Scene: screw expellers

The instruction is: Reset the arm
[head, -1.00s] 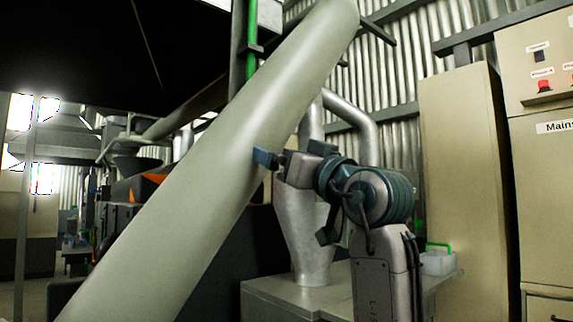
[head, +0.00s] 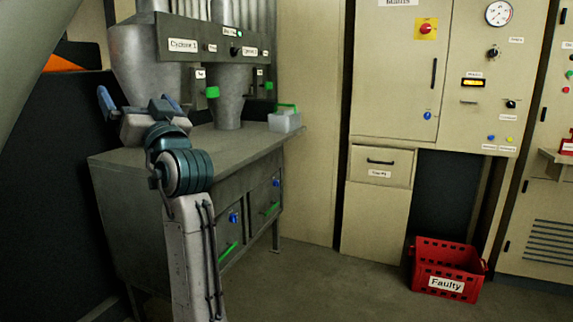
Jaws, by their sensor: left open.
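My left arm rises from the bottom of the head view. Its gripper (head: 138,101) is at the upper left, with two blue-tipped fingers spread apart and nothing seen between them. It shows in front of the left end of the grey metal cabinet (head: 225,146) and the first cyclone's cone. I cannot tell its exact distance from them. My right gripper is not in view.
A clear bin with a green handle (head: 285,121) stands on the cabinet's right end. A red crate labelled "Faulty" (head: 446,284) sits on the floor before the beige control panels (head: 393,100). The floor (head: 330,285) between is clear.

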